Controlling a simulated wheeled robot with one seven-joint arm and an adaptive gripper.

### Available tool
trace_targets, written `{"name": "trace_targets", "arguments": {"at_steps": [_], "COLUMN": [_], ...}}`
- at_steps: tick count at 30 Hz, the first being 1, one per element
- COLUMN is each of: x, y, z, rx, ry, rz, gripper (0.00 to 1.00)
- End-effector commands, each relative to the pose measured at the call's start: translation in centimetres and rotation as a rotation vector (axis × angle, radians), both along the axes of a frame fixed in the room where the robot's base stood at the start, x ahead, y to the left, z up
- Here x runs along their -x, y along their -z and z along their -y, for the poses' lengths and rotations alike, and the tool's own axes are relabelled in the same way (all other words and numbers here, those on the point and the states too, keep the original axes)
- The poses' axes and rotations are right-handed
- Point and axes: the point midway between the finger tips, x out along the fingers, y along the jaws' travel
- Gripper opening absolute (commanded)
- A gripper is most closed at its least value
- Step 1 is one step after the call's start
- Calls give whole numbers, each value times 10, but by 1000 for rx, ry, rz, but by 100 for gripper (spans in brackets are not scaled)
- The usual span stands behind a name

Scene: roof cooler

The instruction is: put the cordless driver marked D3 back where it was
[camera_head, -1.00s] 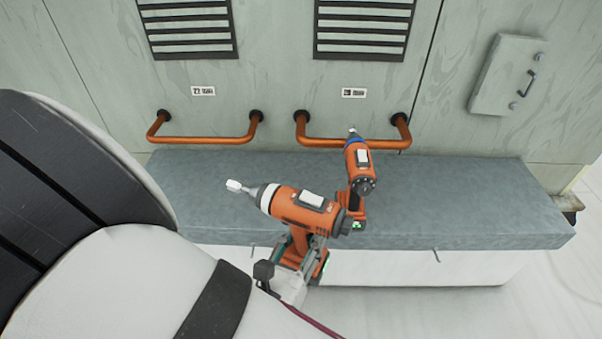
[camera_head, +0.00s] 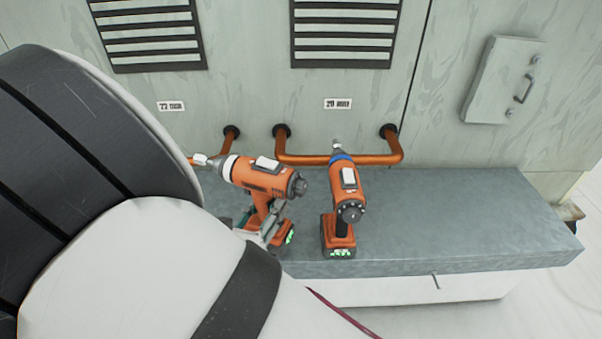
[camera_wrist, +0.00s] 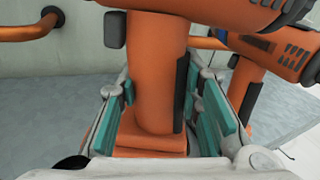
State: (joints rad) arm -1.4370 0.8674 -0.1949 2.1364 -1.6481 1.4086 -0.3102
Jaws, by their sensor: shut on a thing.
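An orange cordless driver with a cream band (camera_head: 258,176) is in my gripper (camera_head: 258,232), its nose pointing left. In the wrist view my gripper (camera_wrist: 162,112) has its teal pads on both sides of the driver's orange handle (camera_wrist: 158,75). The held driver's battery shows a green light; whether its base touches the bench is unclear. A second orange driver with a blue band (camera_head: 343,185) stands upright on the bench, just right of the held one, and shows at the right of the wrist view (camera_wrist: 262,50). I can read no D3 mark on either driver.
The grey-topped bench (camera_head: 460,220) runs along the wall, clear at its right. An orange pipe rail (camera_head: 340,159) stands out from the wall behind the drivers, under a small size label (camera_head: 338,104). Another rail is partly hidden by my arm. A wall hatch (camera_head: 503,80) is at right.

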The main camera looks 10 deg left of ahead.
Motion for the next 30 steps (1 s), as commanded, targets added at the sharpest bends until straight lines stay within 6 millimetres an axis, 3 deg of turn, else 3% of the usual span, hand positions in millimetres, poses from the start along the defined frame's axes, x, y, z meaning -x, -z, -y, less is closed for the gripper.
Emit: {"name": "trace_targets", "arguments": {"at_steps": [3,14,21,30], "x": [-13,-30,-29,-27], "y": [0,1,33,35], "z": [-8,-21,-20,-20], "rx": [-4,-4,1,-1], "ry": [1,0,-1,0], "rz": [7,8,7,6], "gripper": [0,0,0,0]}}
